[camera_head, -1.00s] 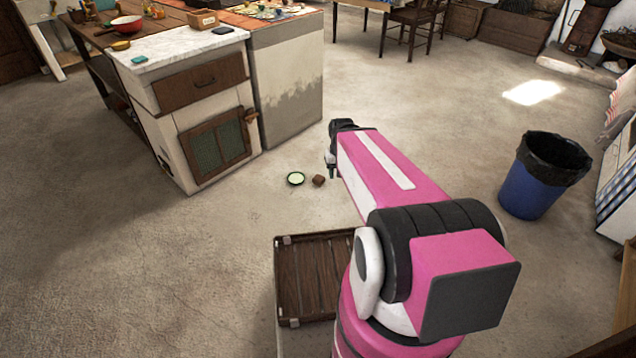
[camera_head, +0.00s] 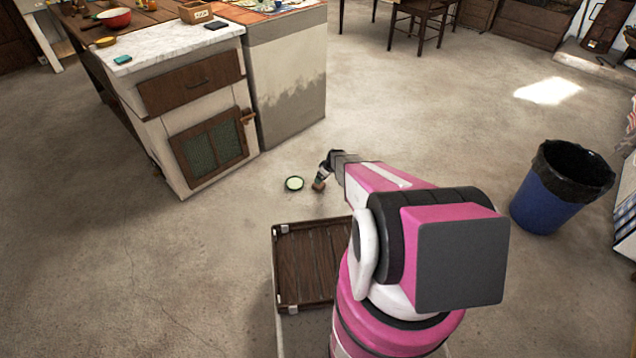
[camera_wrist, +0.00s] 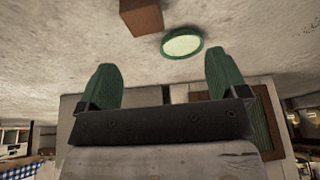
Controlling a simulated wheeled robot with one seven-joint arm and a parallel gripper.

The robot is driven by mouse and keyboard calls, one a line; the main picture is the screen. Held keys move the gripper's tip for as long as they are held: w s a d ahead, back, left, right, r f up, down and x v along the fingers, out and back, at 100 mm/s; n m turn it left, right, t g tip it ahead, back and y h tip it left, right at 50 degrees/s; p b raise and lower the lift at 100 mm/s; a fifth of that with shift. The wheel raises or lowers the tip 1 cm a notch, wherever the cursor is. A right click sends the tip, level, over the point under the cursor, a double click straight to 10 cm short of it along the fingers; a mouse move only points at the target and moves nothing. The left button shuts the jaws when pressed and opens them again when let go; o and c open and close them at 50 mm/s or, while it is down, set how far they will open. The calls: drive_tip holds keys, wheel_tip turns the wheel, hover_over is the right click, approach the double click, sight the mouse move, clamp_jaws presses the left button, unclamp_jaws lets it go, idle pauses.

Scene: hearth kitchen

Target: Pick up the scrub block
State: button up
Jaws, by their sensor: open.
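A small brown block (camera_head: 318,186), which I take to be the scrub block, lies on the floor right of a green-rimmed pale dish (camera_head: 294,184). In the wrist view the block (camera_wrist: 142,17) is at the top edge, partly cut off, with the dish (camera_wrist: 182,43) beside it. My gripper (camera_wrist: 160,60) is open and empty, its two green fingers wide apart and the block beyond them. In the head view my gripper (camera_head: 322,176) is low, just above the block and partly overlapping it; contact cannot be told there.
A slatted wooden crate top (camera_head: 310,262) sits in front of my arm. A marble-topped cabinet (camera_head: 190,120) stands to the left, with a teal pad (camera_head: 123,60) on it. A blue bin (camera_head: 560,190) stands at right. The floor around the block is mostly clear.

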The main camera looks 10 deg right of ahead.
sight(321, 186)
drive_tip(key=x, duration=0.3)
drive_tip(key=w+d+x, duration=0.1)
drive_tip(key=x, duration=0.4)
drive_tip(key=shift+w+d+f, duration=0.1)
drive_tip(key=shift+w+f, duration=0.2)
drive_tip(key=shift+f, duration=0.1)
drive_tip(key=x, duration=0.4)
drive_tip(key=shift+w+d+f, duration=0.15)
drive_tip(key=shift+w+f, duration=0.1)
drive_tip(key=shift+w, duration=0.1)
drive_tip(key=shift+f, duration=0.25)
drive_tip(key=c, duration=1)
